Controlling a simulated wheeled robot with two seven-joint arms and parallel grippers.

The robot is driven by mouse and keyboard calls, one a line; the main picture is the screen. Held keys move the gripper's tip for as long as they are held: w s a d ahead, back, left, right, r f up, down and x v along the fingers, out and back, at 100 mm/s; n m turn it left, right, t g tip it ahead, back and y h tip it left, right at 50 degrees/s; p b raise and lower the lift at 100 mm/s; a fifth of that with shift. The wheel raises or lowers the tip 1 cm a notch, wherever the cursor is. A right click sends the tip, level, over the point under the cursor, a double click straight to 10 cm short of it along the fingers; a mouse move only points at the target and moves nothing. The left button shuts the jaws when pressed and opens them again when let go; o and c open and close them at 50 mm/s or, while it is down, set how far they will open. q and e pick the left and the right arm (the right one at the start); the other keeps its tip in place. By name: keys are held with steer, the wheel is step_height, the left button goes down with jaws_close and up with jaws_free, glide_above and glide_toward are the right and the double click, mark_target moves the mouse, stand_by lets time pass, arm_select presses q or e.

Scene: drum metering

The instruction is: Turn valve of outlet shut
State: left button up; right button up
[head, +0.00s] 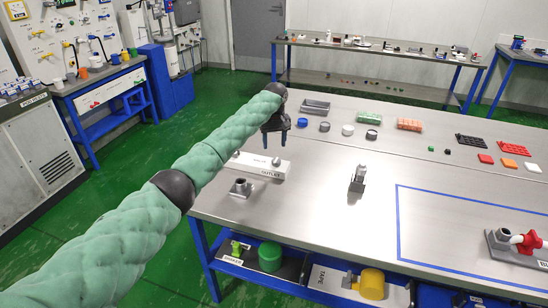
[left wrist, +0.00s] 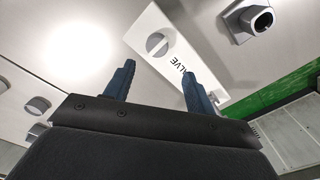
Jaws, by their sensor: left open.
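A white block (head: 250,167) marked OUTLET on its front lies near the table's left end. Its white top also shows in the left wrist view (left wrist: 178,62), with the print VALVE and a round grey slotted knob (left wrist: 157,45). My left gripper (head: 276,140) hangs above the block's far right side, blue fingers pointing down. It is open and empty, and its fingers (left wrist: 159,72) are apart from the knob. In the left wrist view the knob appears just beyond the fingertips, between them. My right gripper is in neither view.
A grey fitting with a hole (head: 241,188) stands in front of the block. A small metal stand (head: 357,182) is to the right. Blue and white round pieces and a grey tray (head: 316,107) lie behind. The middle table is mostly clear.

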mark_target(276, 160)
arm_select(q)
steer(key=shift+s+d+r+n, duration=0.2)
steer(key=shift+s+d+n, duration=0.05)
steer(key=shift+d+n, duration=0.3)
steer(key=shift+n, duration=0.25)
steer(key=shift+a+f+n, duration=0.15)
steer(key=shift+a+n, duration=0.1)
steer(key=shift+n, duration=0.15)
steer(key=shift+f, duration=0.5)
steer(key=shift+d+f+p, duration=0.1)
steer(key=shift+f+p, duration=1.05)
steer(key=shift+f, duration=2.2)
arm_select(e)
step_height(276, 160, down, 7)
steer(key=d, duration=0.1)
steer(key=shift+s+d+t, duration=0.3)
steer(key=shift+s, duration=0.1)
arm_select(q)
steer(key=c, duration=1)
steer(key=shift+o, duration=0.2)
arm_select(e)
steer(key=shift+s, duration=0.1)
